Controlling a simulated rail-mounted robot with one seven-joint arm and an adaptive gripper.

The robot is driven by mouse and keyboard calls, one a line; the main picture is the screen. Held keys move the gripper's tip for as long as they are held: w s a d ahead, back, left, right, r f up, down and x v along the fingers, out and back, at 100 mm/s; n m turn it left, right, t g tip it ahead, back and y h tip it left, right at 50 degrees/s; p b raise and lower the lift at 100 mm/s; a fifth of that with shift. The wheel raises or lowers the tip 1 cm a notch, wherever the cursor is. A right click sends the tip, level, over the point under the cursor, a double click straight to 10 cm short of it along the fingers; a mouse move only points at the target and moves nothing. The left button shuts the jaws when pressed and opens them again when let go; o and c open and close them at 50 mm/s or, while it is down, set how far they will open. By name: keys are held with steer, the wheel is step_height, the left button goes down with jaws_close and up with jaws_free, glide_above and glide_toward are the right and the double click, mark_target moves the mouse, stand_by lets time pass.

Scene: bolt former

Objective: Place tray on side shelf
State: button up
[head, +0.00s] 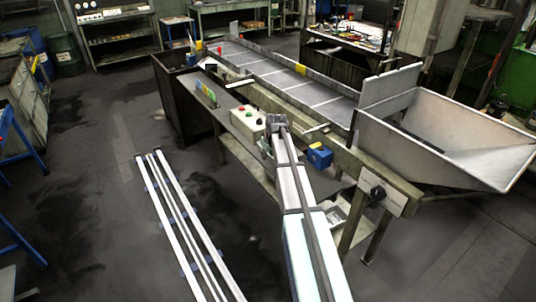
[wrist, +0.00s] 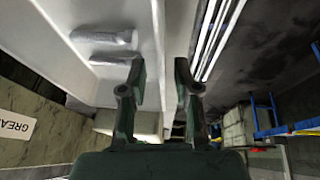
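A pale tray (wrist: 85,15) fills the upper left of the wrist view, with two grey rounded pieces (wrist: 110,38) in it. My gripper (wrist: 160,68) is open, with one finger over the tray's inside and the other past its wall. The wall shows between the fingers, with gaps visible; I cannot tell whether either finger touches it. I cannot tell which surface is the side shelf.
The bolt former's long bed (head: 290,75) and grey hopper (head: 440,135) stand around my arm. A control box (head: 246,122) and a blue box (head: 320,156) sit near it. White rails (head: 185,225) lie on the floor at left. The floor farther left is mostly clear.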

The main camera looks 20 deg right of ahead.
steer(key=shift+r, duration=0.1)
steer(key=b+v, duration=0.3)
steer(key=v, duration=0.9)
steer(key=s+a+f+g, duration=0.2)
steer(key=s+a+f, duration=0.4)
steer(key=f, duration=0.6)
steer(key=s+a+f+m+g+y, duration=0.15)
steer(key=s+a+f, duration=0.35)
steer(key=s+f, duration=0.6)
steer(key=s+a+f+g, duration=0.2)
steer(key=s+a+f, duration=0.3)
steer(key=f, duration=0.9)
steer(key=s+a+f+g, duration=0.2)
steer(key=s+f, duration=0.2)
steer(key=s, duration=0.8)
steer(key=s+a+f+g, duration=0.2)
steer(key=s+a+f, duration=0.1)
steer(key=s, duration=0.8)
steer(key=s+a+f+g+h, duration=0.1)
steer(key=s+f, duration=0.5)
steer(key=s, duration=0.6)
steer(key=shift+s+a+g, duration=0.35)
steer(key=shift+a+g, duration=0.1)
steer(key=shift+a, duration=0.4)
steer(key=shift+m, duration=0.25)
steer(key=shift+c, duration=0.3)
